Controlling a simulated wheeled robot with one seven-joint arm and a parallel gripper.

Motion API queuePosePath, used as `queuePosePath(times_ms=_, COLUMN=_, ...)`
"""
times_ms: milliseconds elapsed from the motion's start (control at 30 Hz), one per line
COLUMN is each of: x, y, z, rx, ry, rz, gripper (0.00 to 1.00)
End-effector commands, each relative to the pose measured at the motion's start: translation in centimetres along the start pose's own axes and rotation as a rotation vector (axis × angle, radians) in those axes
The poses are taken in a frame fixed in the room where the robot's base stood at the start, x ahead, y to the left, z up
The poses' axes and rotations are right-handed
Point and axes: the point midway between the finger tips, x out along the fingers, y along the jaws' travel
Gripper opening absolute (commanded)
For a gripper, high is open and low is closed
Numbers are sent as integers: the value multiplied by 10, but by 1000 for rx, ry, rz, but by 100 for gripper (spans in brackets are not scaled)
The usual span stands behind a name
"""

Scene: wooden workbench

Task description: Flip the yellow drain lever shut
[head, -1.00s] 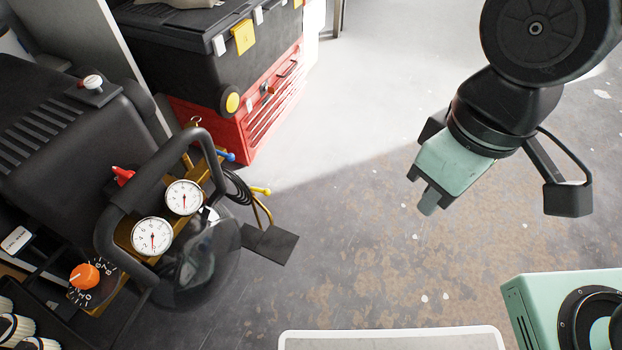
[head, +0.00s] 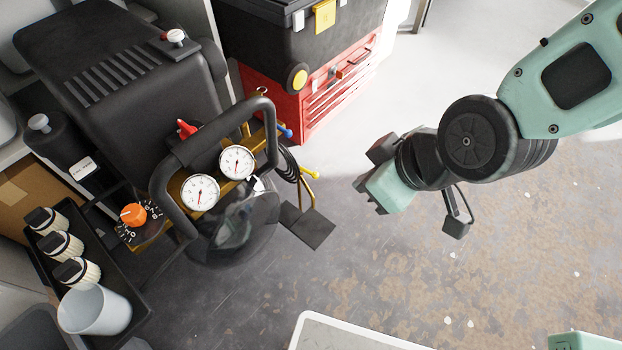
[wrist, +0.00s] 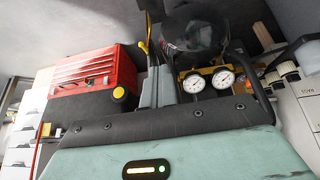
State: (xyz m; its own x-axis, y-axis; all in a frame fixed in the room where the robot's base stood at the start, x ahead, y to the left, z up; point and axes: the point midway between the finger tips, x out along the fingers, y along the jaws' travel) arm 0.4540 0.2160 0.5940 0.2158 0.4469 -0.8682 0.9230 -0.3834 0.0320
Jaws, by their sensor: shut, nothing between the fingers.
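The yellow drain lever (head: 310,173) sticks out on the right side of the black compressor with two gauges, beside a yellow-brown pipe and black hoses. A blue-tipped lever (head: 286,131) sits a little above it. My gripper (head: 370,198) is shut and empty, to the right of the yellow lever and apart from it, with its fingers pointing left toward the compressor. In the wrist view my gripper fingers (wrist: 158,86) show close together in front of the compressor. A thin yellow piece shows above them, but I cannot tell whether it is the lever.
The compressor's black tube handle (head: 165,180) and gauges (head: 237,162) stand left of the lever. A dark flat plate (head: 308,226) juts out below it. A red tool chest (head: 330,98) stands behind. The floor between is clear.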

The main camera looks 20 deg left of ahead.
Motion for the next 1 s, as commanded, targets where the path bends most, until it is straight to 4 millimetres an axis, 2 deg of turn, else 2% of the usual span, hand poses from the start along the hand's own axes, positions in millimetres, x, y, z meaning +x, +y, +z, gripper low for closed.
queuePosePath(times_ms=33, x=24, y=-6, z=-6, rx=-57, ry=49, rz=8, gripper=0)
queuePosePath(times_ms=200, x=83, y=-16, z=-24, rx=-257, ry=222, rz=127, gripper=0)
queuePosePath(times_ms=400, x=132, y=-28, z=-17, rx=-473, ry=331, rz=354, gripper=0)
queuePosePath(times_ms=533, x=147, y=-33, z=-4, rx=-587, ry=345, rz=499, gripper=0)
queuePosePath(times_ms=700, x=153, y=-37, z=9, rx=-679, ry=336, rz=623, gripper=0)
queuePosePath(times_ms=1000, x=153, y=-37, z=12, rx=-706, ry=333, rz=662, gripper=0)
